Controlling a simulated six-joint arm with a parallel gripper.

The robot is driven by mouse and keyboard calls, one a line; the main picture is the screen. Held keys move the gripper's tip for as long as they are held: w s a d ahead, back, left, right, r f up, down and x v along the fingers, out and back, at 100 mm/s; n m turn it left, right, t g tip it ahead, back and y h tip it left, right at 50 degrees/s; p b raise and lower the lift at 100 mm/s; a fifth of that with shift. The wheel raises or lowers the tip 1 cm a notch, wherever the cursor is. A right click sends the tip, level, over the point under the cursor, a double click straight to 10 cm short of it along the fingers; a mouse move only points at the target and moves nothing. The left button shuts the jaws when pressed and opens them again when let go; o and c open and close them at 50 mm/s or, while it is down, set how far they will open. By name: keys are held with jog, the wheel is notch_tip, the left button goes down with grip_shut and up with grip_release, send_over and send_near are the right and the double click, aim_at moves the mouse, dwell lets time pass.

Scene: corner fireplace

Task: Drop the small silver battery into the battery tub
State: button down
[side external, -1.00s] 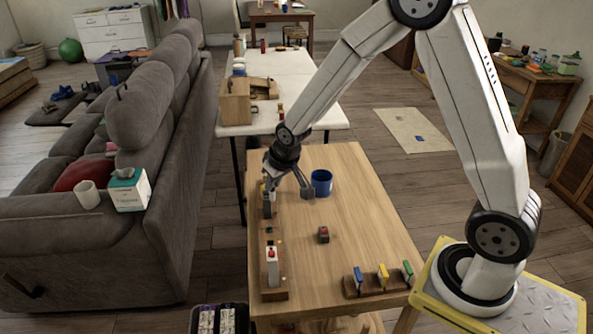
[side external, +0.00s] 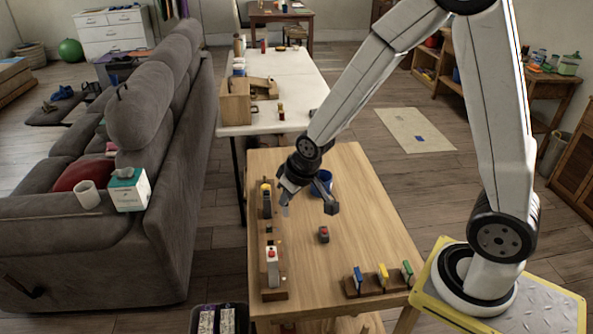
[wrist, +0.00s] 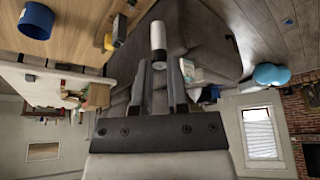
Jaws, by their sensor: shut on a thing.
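My gripper (side external: 287,196) is above the far left part of the wooden table and also shows in the wrist view (wrist: 160,72). It is shut on the small silver battery (wrist: 158,38), a pale cylinder that sticks out past the fingertips. In the side view the battery (side external: 285,211) is small and hangs below the gripper, clear of the tabletop. In the wrist view the tub (wrist: 35,22) is at the upper left, apart from the battery.
A yellow-topped object (side external: 266,188) stands at the table's left edge. A white device with a red button (side external: 272,254) sits nearer on a wooden base. A rack with coloured cards (side external: 380,279) is at the front right.

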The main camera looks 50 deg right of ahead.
jog(key=shift+w+d, duration=0.35)
jog(key=shift+w, duration=0.1)
jog(key=w+d+f+m+h, duration=0.1)
jog(key=w+d+f+m, duration=0.1)
jog(key=w+d, duration=0.5)
jog(key=w+d+f+m+h, duration=0.1)
jog(key=w+d+m, duration=0.1)
jog(key=d, duration=0.8)
jog(key=w+d+f+m, duration=0.25)
jog(key=w+d, duration=0.25)
jog(key=d, duration=0.4)
jog(key=s+d+f+m+g+h, duration=0.1)
jog(key=d+m, duration=0.1)
jog(key=d, duration=0.9)
jog(key=shift+d+f, duration=0.25)
jog(key=shift+f, duration=0.1)
jog(key=shift+f+m, duration=0.1)
jog(key=shift+m, duration=0.15)
jog(key=shift+f, duration=2.9)
